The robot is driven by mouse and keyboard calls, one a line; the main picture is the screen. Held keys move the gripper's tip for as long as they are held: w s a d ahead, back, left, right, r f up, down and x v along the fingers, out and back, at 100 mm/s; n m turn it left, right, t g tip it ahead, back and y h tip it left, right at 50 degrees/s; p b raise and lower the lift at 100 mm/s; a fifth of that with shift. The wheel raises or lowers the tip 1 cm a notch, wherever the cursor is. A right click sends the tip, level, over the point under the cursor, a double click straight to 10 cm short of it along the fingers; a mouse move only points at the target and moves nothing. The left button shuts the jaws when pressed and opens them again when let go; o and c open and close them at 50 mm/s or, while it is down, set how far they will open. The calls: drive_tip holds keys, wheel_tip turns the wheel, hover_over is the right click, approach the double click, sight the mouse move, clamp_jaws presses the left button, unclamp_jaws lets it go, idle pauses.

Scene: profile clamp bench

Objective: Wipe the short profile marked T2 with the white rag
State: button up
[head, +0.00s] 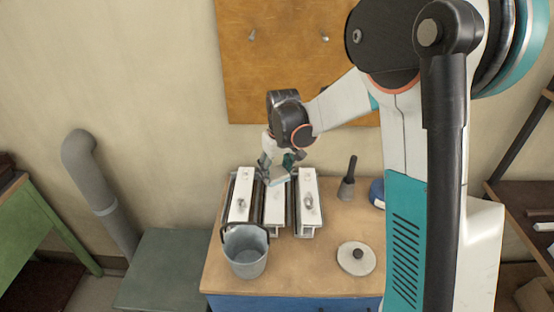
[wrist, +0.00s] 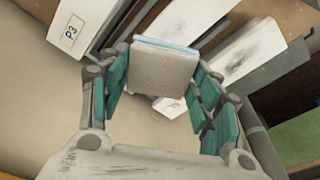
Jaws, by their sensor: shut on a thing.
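That profile also shows beyond the rag in the wrist view (wrist: 168,18), and a partly hidden mark lies just below the rag. I cannot read T2 on any profile. The left profile (head: 240,198) and the right profile (head: 309,200) carry dark smudges. A P3 label (wrist: 72,30) shows on the profile at the wrist view's upper left.
A grey bucket (head: 245,252) stands in front of the left profile. A round pale lidded thing (head: 356,259) is at front right, and a dark-handled tool (head: 347,182) stands behind it. The wooden bench top (head: 300,268) is clear between bucket and lid. A brown board (head: 285,60) hangs behind.

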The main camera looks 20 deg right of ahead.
drive_tip(key=shift+r+p, duration=0.65)
drive_tip(key=shift+r, duration=0.7)
drive_tip(key=shift+f, duration=0.1)
